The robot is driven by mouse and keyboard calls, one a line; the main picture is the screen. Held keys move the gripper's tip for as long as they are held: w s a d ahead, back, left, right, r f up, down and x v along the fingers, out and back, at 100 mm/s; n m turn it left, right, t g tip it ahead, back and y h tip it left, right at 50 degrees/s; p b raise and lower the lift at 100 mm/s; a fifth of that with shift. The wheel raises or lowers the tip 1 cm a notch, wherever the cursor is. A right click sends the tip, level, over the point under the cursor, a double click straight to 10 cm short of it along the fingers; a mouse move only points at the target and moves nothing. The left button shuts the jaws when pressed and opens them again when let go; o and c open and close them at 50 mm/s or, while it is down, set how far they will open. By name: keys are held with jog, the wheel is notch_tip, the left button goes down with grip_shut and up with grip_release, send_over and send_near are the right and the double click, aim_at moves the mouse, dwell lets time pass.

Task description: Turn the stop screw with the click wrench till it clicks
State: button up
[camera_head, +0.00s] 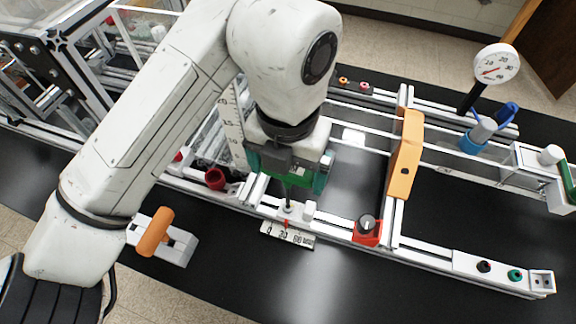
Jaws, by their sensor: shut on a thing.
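My gripper (288,178) points down over the front rail of the extrusion frame (425,250). It is shut on a thin dark upright tool, which I take to be the click wrench (287,194). The wrench's lower end is at a small white fitting (288,210) on the rail, where the stop screw appears to be. The screw's head is hidden, and I cannot tell whether the wrench is seated on it. A white scale (287,236) with numbers and a red pointer lies just in front of the fitting.
A red block with a black knob (367,230) sits on the rail to the right. An orange upright plate (404,155) stands behind it. A round dial gauge (495,64) is at the back right. An orange-handled clamp (156,232) lies at the left.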

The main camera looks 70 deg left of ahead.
jog(key=shift+r, duration=0.25)
jog(key=shift+r+p, duration=1.35)
jog(key=shift+r, duration=0.1)
jog(key=shift+f, duration=0.1)
